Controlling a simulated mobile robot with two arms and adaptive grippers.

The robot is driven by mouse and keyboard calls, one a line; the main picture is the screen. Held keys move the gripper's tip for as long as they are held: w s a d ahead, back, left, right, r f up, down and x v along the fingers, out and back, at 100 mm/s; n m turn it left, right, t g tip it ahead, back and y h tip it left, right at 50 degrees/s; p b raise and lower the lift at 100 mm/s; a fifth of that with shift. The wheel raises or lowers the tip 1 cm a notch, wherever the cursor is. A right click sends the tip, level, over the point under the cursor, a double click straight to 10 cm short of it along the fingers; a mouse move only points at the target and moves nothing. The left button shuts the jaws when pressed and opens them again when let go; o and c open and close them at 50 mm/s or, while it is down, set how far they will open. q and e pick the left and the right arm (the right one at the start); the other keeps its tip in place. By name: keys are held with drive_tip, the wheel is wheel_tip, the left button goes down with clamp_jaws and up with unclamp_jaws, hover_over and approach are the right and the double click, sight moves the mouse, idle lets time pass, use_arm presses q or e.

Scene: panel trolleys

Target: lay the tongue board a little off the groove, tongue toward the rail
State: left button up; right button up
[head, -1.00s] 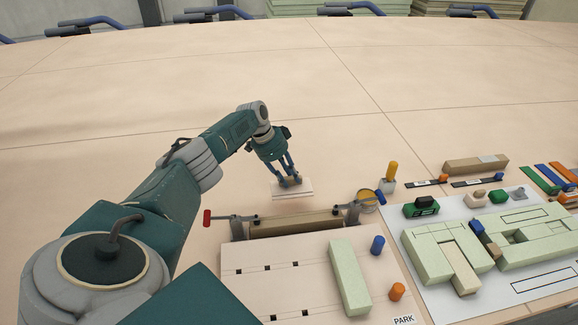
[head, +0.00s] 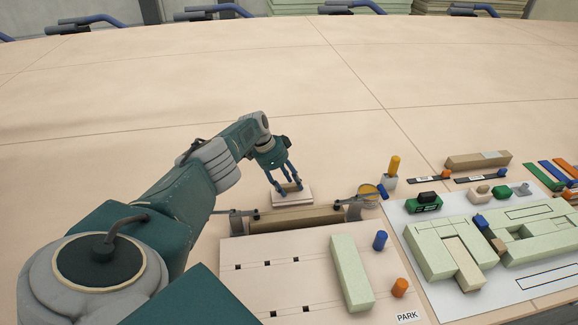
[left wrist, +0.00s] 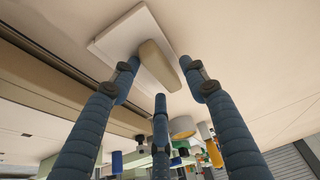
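The tongue board (head: 281,201) is a small pale panel with a tan grip block (head: 291,187) on top. It lies about flat on the table just beyond the brown rail (head: 297,220). In the left wrist view the board (left wrist: 112,36) shows a stepped edge, and its block (left wrist: 158,64) sits between my fingers. My left gripper (head: 286,187) is open around the block, fingertips apart and low over the board. I cannot make out the groove or the exact gap to the rail. My right gripper is not in view.
A PARK-labelled slotted board (head: 270,262) lies in front of the rail, bearing a pale green bar (head: 351,272), a blue peg (head: 380,240) and an orange peg (head: 399,287). The table beyond is clear.

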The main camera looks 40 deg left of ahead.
use_arm(q)
drive_tip(key=shift+s+r+p, duration=0.1)
drive_tip(key=shift+r+p, duration=0.3)
drive_tip(key=shift+r, duration=0.05)
drive_tip(key=p+v, duration=0.3)
drive_tip(key=v, duration=0.3)
drive_tip(key=shift+a, duration=0.1)
drive_tip(key=shift+v, duration=2.6)
